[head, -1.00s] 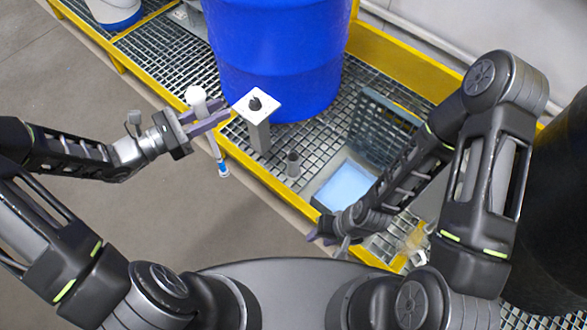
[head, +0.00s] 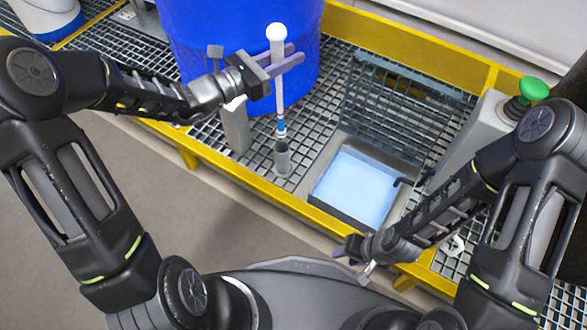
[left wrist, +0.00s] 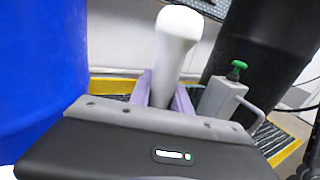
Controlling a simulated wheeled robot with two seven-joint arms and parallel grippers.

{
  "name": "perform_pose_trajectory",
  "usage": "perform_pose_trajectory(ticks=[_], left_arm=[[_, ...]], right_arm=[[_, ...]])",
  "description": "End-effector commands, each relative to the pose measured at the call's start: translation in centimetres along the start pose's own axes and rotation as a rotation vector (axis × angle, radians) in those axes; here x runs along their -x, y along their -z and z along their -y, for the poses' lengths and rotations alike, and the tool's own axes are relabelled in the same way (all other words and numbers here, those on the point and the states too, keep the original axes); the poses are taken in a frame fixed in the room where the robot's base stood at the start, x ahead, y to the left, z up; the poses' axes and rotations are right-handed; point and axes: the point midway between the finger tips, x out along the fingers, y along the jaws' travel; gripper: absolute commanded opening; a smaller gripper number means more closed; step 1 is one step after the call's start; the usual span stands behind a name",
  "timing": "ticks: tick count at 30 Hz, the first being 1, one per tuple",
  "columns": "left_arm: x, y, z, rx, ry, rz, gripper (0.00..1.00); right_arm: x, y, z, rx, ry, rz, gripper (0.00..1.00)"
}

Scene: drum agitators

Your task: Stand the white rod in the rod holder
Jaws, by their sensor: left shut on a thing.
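The white rod (head: 279,95) hangs upright, with a round white head at its top and a blue band near its lower end. My left gripper (head: 290,63) is shut on it just below the head. The rod holder, a short grey tube (head: 283,160), stands on the grating directly below the rod in the head view. The rod's tip is at the tube's rim there; I cannot tell whether it is above or inside. In the left wrist view the white head (left wrist: 178,35) rises between the fingers. My right gripper (head: 347,250) is low at the front, its jaws unclear.
A blue drum (head: 215,45) stands behind my left gripper. A tray of pale blue liquid (head: 335,207) is to the right. A green button (head: 533,90) tops a grey box.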

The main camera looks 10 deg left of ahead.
Motion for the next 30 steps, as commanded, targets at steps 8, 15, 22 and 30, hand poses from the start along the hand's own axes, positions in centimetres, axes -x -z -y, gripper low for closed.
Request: perform_pose_trajectory(ticks=[8, 15, 22, 30], left_arm=[[0.0, 0.1, -0.1, -0.001, -0.005, 0.001, 0.0], [0.0, 2.0, -0.1, 0.003, -0.004, 0.0, 0.0], [0.0, 7.8, -0.1, 0.004, -0.004, 0.0, 0.0], [0.0, 13.3, -0.1, 0.001, -0.004, 0.002, 0.0]], right_arm=[[0.0, 0.0, 0.0, 0.0, 0.0, 0.0, 0.36], [-0.7, 0.1, -0.3, -0.002, -0.001, -0.002, 0.36], [-2.7, 0.6, -1.4, -0.009, -0.007, -0.015, 0.36], [-4.6, 0.9, -2.0, -0.01, -0.007, -0.028, 0.36]])
